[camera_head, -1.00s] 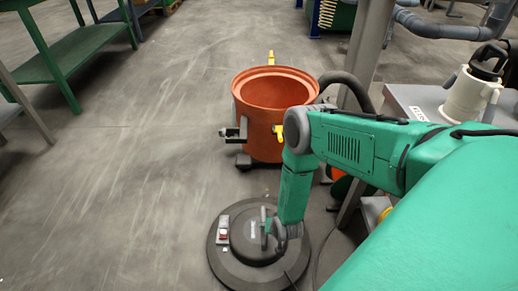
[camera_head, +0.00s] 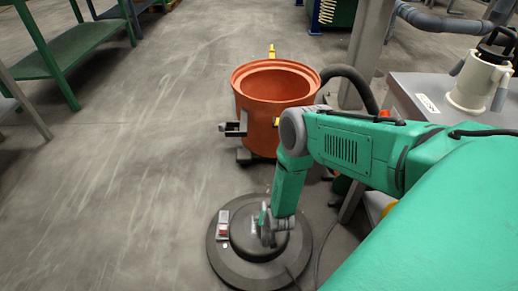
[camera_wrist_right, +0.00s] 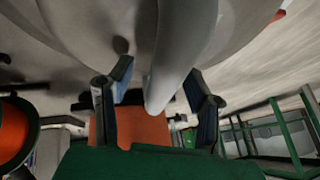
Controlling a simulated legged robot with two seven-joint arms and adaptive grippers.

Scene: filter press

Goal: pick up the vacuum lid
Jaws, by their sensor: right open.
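The dark, round vacuum lid (camera_head: 228,262) lies on the floor in the lower middle of the head view, with a red switch on its left part. My right gripper (camera_head: 266,228) is over the lid's middle and hides part of it. In the right wrist view the lid (camera_wrist_right: 85,22) fills the top. My right gripper (camera_wrist_right: 160,78) is open there, one finger on each side of the grey handle (camera_wrist_right: 172,68). I cannot tell whether the fingers touch it. The orange vacuum drum (camera_head: 272,125) stands open behind the lid. My left gripper is not in view.
A black hose (camera_head: 355,85) runs from the drum to the right. A grey table (camera_head: 415,95) with a white container (camera_head: 475,85) stands at the right. A green shelf (camera_head: 72,58) stands at the upper left. The floor left of the lid is clear.

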